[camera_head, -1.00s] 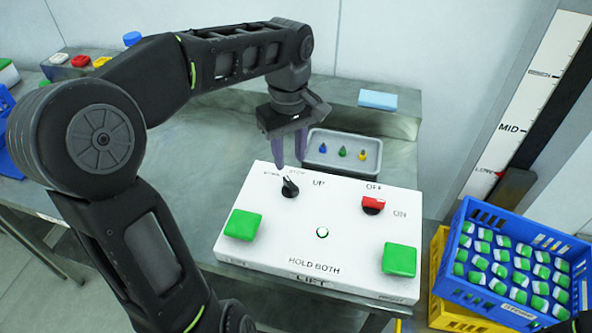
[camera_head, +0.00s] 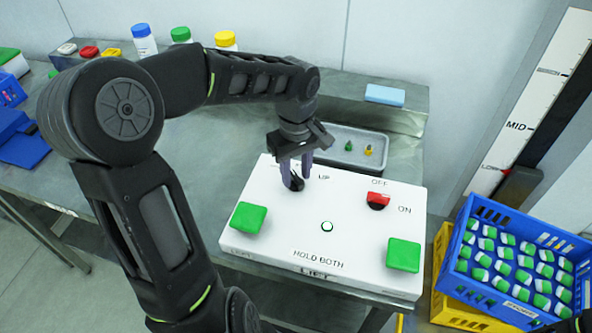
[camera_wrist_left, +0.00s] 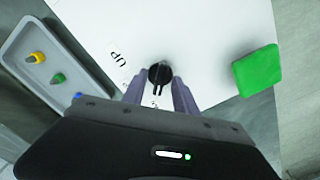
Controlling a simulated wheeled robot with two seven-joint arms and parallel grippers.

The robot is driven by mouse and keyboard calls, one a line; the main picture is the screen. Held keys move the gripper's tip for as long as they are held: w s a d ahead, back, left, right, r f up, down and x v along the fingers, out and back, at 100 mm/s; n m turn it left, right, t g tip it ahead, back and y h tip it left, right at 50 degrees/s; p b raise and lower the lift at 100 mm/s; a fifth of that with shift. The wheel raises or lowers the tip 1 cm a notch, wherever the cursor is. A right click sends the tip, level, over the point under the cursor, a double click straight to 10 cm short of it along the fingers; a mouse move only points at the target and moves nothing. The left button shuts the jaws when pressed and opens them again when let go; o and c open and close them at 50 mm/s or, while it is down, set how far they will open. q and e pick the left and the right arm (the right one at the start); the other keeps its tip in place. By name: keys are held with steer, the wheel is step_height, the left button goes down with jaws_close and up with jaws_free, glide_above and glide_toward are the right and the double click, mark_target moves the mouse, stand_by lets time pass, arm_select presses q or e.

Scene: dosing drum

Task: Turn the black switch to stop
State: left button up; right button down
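The black switch (camera_head: 294,183) is a round knob at the back left of the white control panel (camera_head: 262,260), beside the printed word UP. My left gripper (camera_head: 297,180) is over it, pointing down. In the left wrist view the knob (camera_wrist_left: 159,74) sits between the two fingertips of the left gripper (camera_wrist_left: 160,82), with a narrow gap seeming to show on each side. The fingers look open. Most of the lettering around the knob is hidden by the gripper.
The panel also carries two green buttons (camera_head: 248,217) (camera_head: 403,254), a red switch (camera_head: 377,200) marked OFF and ON, and a small round light (camera_head: 327,226). A grey tray (camera_head: 378,136) lies behind. A blue crate (camera_head: 470,208) of green-and-white items stands at right.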

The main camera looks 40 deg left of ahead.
arm_select(q)
steer(key=shift+c, duration=0.3)
jaws_close()
steer(key=shift+m, duration=0.4)
steer(key=m, duration=0.8)
stand_by(0.5)
stand_by(0.4)
steer(key=shift+o, duration=0.3)
jaws_free()
